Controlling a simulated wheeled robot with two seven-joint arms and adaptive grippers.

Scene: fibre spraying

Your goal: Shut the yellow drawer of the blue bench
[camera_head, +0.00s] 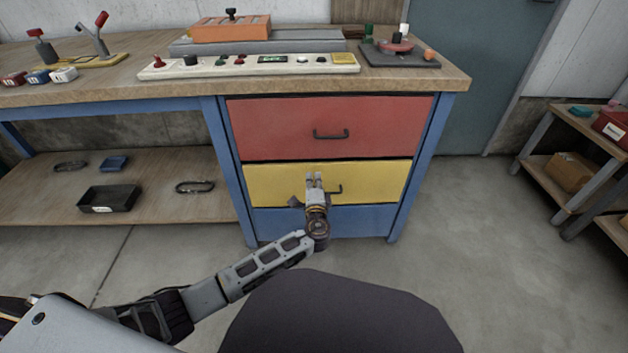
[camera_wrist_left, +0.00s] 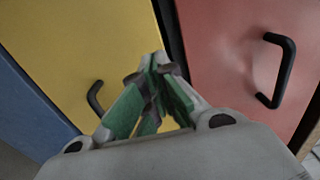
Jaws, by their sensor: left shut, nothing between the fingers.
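The blue bench (camera_head: 217,152) has a red drawer (camera_head: 280,112) above a yellow drawer (camera_head: 385,180). The yellow drawer front looks about level with the red one; a small gap is hard to judge. My left gripper (camera_head: 315,176) is shut and empty in front of the yellow drawer, left of its black handle (camera_head: 335,189). In the left wrist view, the closed fingertips (camera_wrist_left: 155,62) lie over the yellow front (camera_wrist_left: 85,50), near its edge with the red drawer (camera_wrist_left: 230,60). I cannot tell whether they touch it. My right gripper is out of view.
A blue panel (camera_head: 350,218) lies below the yellow drawer. The wooden benchtop (camera_head: 120,84) holds a control strip (camera_head: 245,66) and several fixtures. A lower shelf (camera_head: 145,172) at left carries a black tray (camera_head: 108,199). Floor (camera_head: 470,240) to the right is clear up to a side rack (camera_head: 548,182).

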